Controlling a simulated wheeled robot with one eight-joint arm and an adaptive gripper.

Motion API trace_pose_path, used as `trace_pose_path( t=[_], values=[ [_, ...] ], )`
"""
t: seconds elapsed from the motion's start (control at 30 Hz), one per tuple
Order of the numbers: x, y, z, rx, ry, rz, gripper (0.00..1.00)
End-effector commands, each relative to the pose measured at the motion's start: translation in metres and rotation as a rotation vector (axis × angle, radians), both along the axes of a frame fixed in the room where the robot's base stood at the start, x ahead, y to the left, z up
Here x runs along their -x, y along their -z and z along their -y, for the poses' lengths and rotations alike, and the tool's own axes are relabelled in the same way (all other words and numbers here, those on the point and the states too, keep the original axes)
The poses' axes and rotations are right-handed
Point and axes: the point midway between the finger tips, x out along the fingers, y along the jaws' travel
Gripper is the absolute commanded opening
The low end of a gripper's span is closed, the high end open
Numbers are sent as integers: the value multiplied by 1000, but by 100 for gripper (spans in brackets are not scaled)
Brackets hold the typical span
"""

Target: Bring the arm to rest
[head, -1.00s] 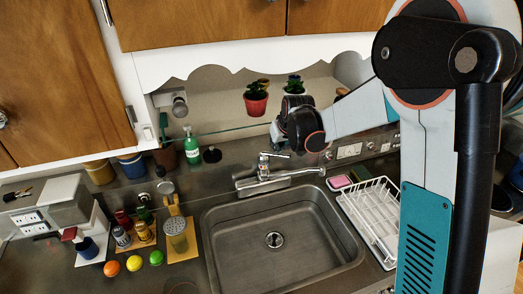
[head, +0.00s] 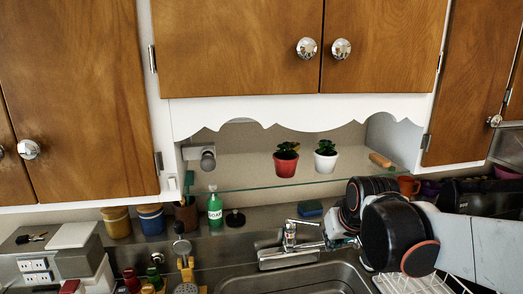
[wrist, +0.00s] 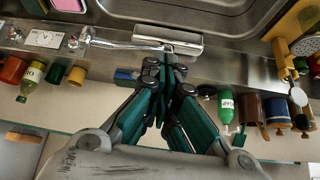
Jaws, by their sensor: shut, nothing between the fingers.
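My arm reaches in from the right in the head view, its dark, rounded wrist (head: 400,235) in front of the counter beside the tap. My gripper (wrist: 170,58) shows in the wrist view with its teal and black fingers drawn together, shut and empty. Its tips overlap the picture of the tap's base plate (wrist: 150,45); I cannot tell whether they touch it. In the head view the fingers are largely hidden by the wrist.
The chrome tap (head: 289,240) stands behind the sink (head: 290,280). A glass shelf (head: 275,187) holds a red pot (head: 286,164) and a white pot (head: 325,162). A green soap bottle (head: 215,208) stands left. A white dish rack (head: 405,285) lies right. Wooden cabinets (head: 230,50) hang above.

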Motion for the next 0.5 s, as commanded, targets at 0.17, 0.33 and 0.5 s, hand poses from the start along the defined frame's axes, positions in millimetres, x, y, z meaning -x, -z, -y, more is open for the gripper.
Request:
trace_pose_path(
  t=[0.17, 0.33, 0.5],
  values=[
    [49, 19, 7, 1, 23, 8, 0],
    [92, 38, 12, -1, 44, 17, 0],
    [133, 64, 17, -2, 65, 25, 0]
  ],
)
